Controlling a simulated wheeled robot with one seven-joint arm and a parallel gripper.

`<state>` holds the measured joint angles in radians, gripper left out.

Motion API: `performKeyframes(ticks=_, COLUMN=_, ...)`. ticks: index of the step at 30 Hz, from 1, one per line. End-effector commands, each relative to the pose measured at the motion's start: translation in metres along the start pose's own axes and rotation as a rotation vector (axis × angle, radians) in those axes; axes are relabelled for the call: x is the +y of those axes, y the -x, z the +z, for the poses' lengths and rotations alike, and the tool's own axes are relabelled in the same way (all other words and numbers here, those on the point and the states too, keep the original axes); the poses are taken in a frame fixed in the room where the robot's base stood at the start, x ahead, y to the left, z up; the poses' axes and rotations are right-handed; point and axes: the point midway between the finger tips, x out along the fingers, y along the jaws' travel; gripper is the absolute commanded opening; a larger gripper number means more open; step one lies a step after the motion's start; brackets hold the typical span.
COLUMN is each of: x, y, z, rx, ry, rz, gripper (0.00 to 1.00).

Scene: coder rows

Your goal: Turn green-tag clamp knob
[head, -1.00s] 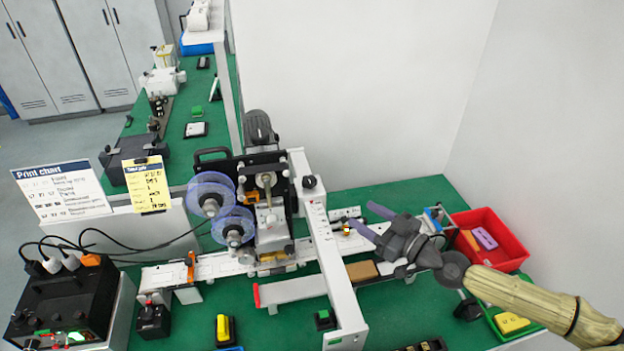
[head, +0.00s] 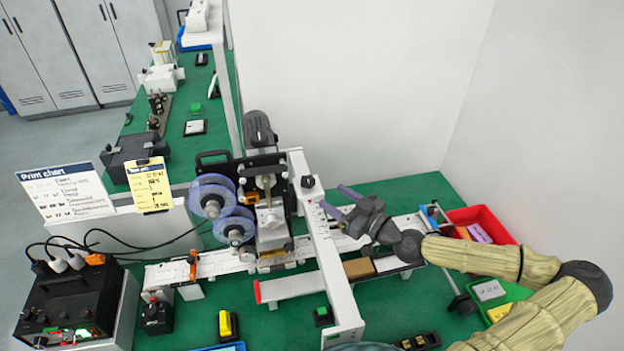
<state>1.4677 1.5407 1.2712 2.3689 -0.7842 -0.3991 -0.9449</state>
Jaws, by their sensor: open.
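The coder machine (head: 262,190) stands on the green bench with two bluish reels (head: 213,194) on its left side. A black knob (head: 308,182) sticks out on the upright white frame (head: 325,260). I cannot make out a green tag on any knob. An orange clamp-like part (head: 193,264) sits on the left of the white rail. My gripper (head: 334,202) is open and empty, its two purple-grey fingers pointing left toward the white frame, to the right of and below the black knob. The fingers look apart from the knob.
A red bin (head: 478,222) and a green tray (head: 500,310) are at the right. A brown block (head: 358,268) lies on the conveyor near my wrist. A black control box (head: 72,305), yellow switch (head: 227,324) and print chart (head: 65,190) are at the left.

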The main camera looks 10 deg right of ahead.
Motion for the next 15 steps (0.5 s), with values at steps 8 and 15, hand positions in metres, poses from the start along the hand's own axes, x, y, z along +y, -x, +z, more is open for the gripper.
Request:
performKeyframes(ticks=8, x=0.0, y=-0.045, z=-0.003, rx=0.001, ry=-0.003, rz=-0.001, gripper=0.56)
performKeyframes(ticks=15, x=0.0, y=-0.08, z=-0.002, rx=0.0, ry=-0.001, rz=-0.001, gripper=0.56)
